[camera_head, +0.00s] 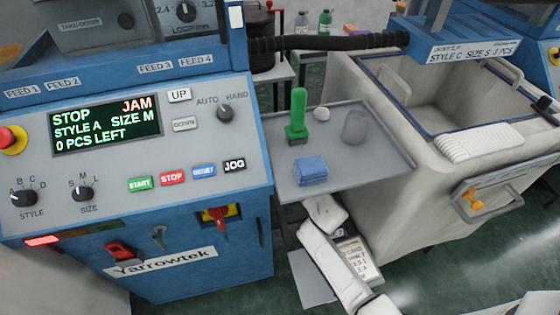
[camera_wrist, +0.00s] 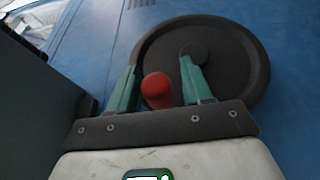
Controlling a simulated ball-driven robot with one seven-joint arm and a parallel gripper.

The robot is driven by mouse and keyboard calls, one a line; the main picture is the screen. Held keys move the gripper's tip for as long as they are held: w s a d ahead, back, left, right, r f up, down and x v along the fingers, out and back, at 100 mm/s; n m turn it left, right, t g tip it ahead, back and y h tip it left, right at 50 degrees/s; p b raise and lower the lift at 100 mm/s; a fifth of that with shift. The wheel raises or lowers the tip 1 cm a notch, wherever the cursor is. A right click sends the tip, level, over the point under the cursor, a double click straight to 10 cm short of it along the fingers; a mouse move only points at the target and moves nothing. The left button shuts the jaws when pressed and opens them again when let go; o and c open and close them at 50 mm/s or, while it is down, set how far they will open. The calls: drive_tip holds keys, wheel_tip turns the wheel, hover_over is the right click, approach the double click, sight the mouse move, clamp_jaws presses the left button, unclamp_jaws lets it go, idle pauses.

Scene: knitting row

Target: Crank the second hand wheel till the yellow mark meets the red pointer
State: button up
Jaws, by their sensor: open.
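A dark round hand wheel (camera_wrist: 237,62) with a dark hub (camera_wrist: 194,54) is on a blue panel in the wrist view. A red knob (camera_wrist: 157,91) stands at the wheel's lower left. My gripper (camera_wrist: 159,67) is open, with one green finger on each side of the knob. I see a small gap to each finger. Part of the wheel is hidden behind the fingers and the knob. I see no yellow mark or red pointer on the wheel. In the head view the wheel and my gripper are hidden.
The Yarrowtek machine panel (camera_head: 218,137) reads STOP and JAM. A pale bin (camera_head: 405,92) stands at the right. A dark block (camera_wrist: 35,115) is left of my gripper.

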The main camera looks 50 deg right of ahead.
clamp_jaws()
idle(0.5)
